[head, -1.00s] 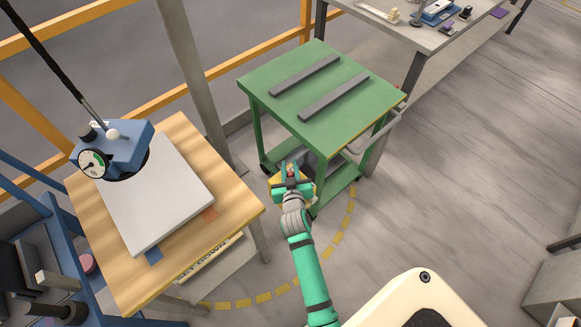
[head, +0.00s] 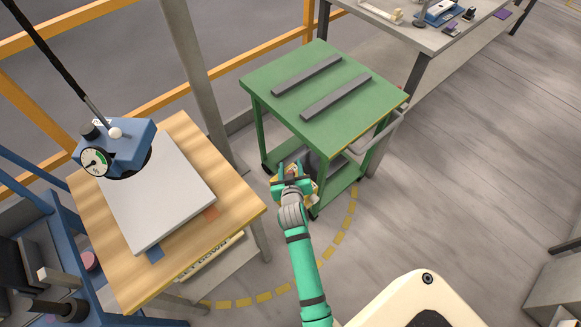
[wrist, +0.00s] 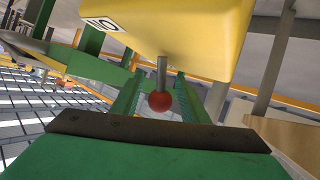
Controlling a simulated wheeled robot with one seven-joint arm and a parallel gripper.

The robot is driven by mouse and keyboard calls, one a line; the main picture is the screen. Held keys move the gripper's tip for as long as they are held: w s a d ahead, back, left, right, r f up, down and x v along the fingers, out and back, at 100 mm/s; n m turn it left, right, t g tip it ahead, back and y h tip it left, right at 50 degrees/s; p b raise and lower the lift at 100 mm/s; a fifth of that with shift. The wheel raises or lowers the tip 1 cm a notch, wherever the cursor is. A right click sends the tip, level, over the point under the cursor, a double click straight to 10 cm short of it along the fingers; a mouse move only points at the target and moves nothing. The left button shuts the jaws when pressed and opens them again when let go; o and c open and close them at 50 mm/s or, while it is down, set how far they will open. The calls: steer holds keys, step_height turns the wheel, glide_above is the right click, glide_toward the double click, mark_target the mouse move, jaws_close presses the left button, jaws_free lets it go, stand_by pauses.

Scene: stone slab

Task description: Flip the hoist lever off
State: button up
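In the wrist view a yellow box (wrist: 190,35) fills the upper middle. A short grey rod with a red ball knob (wrist: 160,101), seemingly the lever, points down from it. The knob lies between the two green fingers of my gripper (wrist: 158,82), with space on both sides. My gripper is open; I cannot tell whether a finger touches the knob. In the head view my gripper (head: 290,170) is beside the green cart's lower part, and it mostly hides the box. A blue lifting head (head: 122,145) with a dial and white ball sits on a grey slab (head: 160,205).
The slab lies on a wooden-topped table (head: 235,205) at left. A green cart (head: 290,105) with two grey bars stands behind my gripper. A grey workbench (head: 425,40) is at the back right.

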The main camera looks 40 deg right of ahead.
steer(key=v, duration=1)
steer(key=shift+s+a+r, duration=0.2)
steer(key=shift+s, duration=0.1)
steer(key=shift+w+a, duration=0.1)
stand_by(0.4)
